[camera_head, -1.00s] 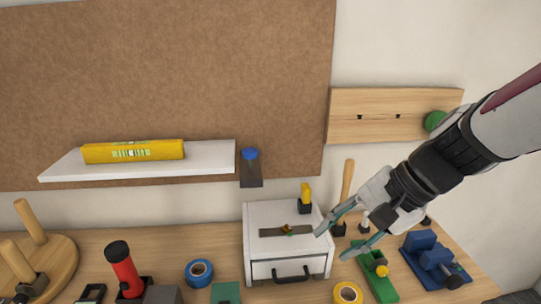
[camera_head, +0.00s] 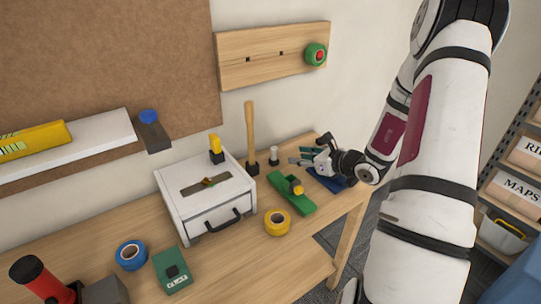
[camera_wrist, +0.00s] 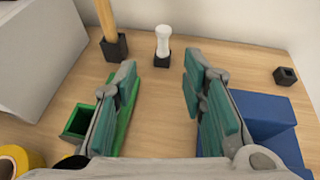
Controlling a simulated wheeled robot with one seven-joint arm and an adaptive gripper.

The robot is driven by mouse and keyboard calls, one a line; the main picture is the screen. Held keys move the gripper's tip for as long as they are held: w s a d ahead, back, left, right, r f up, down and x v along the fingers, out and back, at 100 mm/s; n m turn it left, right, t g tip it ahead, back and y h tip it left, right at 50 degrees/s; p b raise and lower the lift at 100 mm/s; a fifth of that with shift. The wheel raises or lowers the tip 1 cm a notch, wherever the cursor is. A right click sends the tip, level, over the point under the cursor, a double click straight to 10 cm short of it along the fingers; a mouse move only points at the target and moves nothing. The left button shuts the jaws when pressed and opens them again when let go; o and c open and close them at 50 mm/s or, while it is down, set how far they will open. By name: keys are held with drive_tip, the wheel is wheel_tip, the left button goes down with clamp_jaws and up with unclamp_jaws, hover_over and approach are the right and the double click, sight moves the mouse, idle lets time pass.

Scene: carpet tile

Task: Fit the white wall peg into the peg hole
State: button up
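The white wall peg (camera_head: 273,153) stands upright in a small black holder near the back of the workbench. In the wrist view the peg (camera_wrist: 162,40) is ahead, beyond and between my fingertips. The wooden wall board (camera_head: 235,75) has two small dark holes, the left hole (camera_head: 248,60) and the right hole (camera_head: 281,53). My gripper (camera_head: 303,156) is right of the peg, low over the bench. In the wrist view my gripper (camera_wrist: 158,75) is open, with nothing between its fingers and the peg apart from them.
A wooden-handled tool (camera_head: 251,135) stands upright left of the peg. A white drawer box (camera_head: 205,205) is further left. A green tool (camera_head: 290,193) and a blue vise-like block (camera_wrist: 262,115) lie near my fingers. A small empty black holder (camera_wrist: 285,76) sits right. A green-red knob (camera_head: 315,54) is on the board.

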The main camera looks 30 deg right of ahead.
sight(274, 152)
drive_tip(key=x, duration=0.7)
drive_tip(key=shift+w+f, duration=0.25)
drive_tip(key=shift+w, duration=0.05)
drive_tip(key=shift+r+x, duration=0.2)
drive_tip(key=shift+x, duration=2.8)
drive_tip(key=shift+w+d, duration=0.1)
drive_tip(key=shift+d, duration=0.05)
drive_tip(key=c, duration=0.9)
